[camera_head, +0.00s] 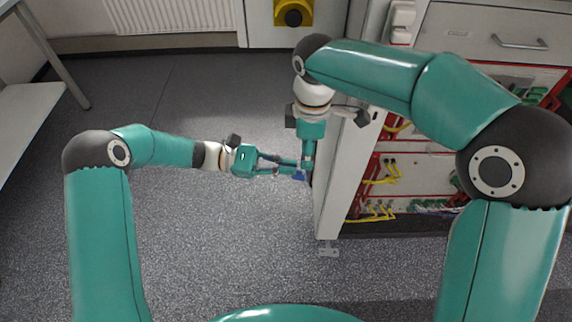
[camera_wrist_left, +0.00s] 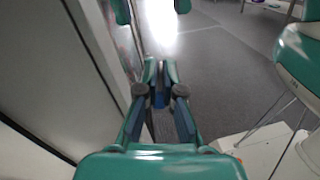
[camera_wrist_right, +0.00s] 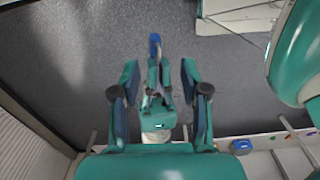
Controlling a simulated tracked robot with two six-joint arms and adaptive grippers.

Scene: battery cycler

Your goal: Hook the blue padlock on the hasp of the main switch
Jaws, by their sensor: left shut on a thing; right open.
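The blue padlock (camera_head: 299,176) is at the tips of my left gripper (camera_head: 290,168), which is shut on it. In the left wrist view a blue patch of the padlock (camera_wrist_left: 159,99) shows between the fingertips. In the right wrist view the padlock (camera_wrist_right: 155,42) sticks out beyond the left gripper's tips; its shackle cannot be made out. My right gripper (camera_wrist_right: 160,82) is open, its fingers apart on either side of the view of the left gripper. A yellow plate with a dark knob (camera_head: 293,15), possibly the main switch, is at the top. I cannot make out a hasp.
An open white door or panel (camera_head: 345,165) stands just right of both grippers. Behind it is a cabinet with red racks and yellow cables (camera_head: 385,175). A radiator (camera_head: 170,14) is at the back wall. Grey floor (camera_head: 215,240) lies free on the left.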

